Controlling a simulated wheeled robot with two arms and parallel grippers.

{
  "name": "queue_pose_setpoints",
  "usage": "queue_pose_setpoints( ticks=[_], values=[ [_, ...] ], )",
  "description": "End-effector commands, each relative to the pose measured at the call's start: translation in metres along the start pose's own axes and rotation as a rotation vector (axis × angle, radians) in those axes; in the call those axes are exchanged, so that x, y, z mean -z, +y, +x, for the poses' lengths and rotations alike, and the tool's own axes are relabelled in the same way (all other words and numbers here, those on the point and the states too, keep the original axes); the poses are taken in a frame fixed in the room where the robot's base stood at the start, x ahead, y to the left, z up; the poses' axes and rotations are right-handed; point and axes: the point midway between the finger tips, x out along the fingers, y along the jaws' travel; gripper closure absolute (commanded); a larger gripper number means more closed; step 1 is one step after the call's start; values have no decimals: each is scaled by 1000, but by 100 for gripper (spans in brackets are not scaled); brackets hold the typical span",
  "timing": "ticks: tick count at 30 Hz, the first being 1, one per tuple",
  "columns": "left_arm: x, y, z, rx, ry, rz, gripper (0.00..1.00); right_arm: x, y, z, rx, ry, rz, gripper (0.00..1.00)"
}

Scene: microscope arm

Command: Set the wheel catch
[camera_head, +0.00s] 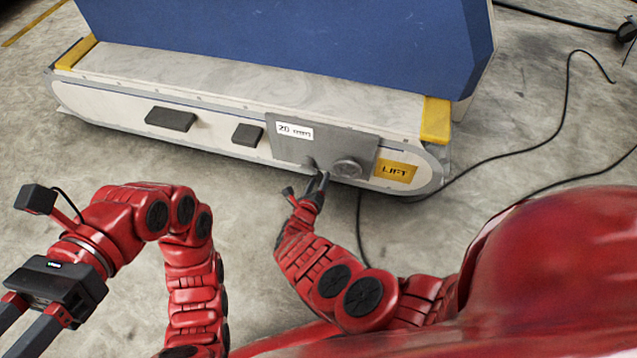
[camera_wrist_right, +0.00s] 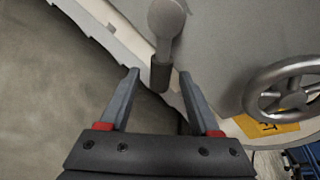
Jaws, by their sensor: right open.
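In the right wrist view a small lever (camera_wrist_right: 166,40) has a round grey hub and a dark grip (camera_wrist_right: 160,77) at its lower end. It sits on the machine's grey panel, left of a spoked handwheel (camera_wrist_right: 250,100). My right gripper (camera_wrist_right: 159,74) is open, with a finger on each side of the dark grip and visible gaps. In the head view my right gripper (camera_head: 322,180) is at the lower edge of the panel (camera_head: 330,140), left of the handwheel (camera_head: 346,170), and partly hides the lever. My left gripper (camera_head: 25,328) is at the lower left, open and empty, its tips cut off.
The low white machine base (camera_head: 220,90) carries a blue body (camera_head: 290,40), dark blocks (camera_head: 170,119) and a yellow LIFT label (camera_head: 395,170). Black cables (camera_head: 560,110) lie on the floor at right.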

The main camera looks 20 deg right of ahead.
Motion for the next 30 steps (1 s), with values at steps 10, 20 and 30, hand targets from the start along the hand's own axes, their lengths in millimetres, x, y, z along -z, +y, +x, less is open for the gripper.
queue_pose_setpoints(
  ticks=[10, 20, 30],
  values=[
    [2, -1, 2, 10, 16, -3, 50, 0, 0, 1, 0, 0, -1, 42],
    [2, -1, 2, 9, 15, -3, 50, 0, 0, 1, 0, -1, 0, 100],
    [2, -1, 2, 8, 15, -3, 50, 0, 0, 1, 0, 0, 0, 100]
  ],
)
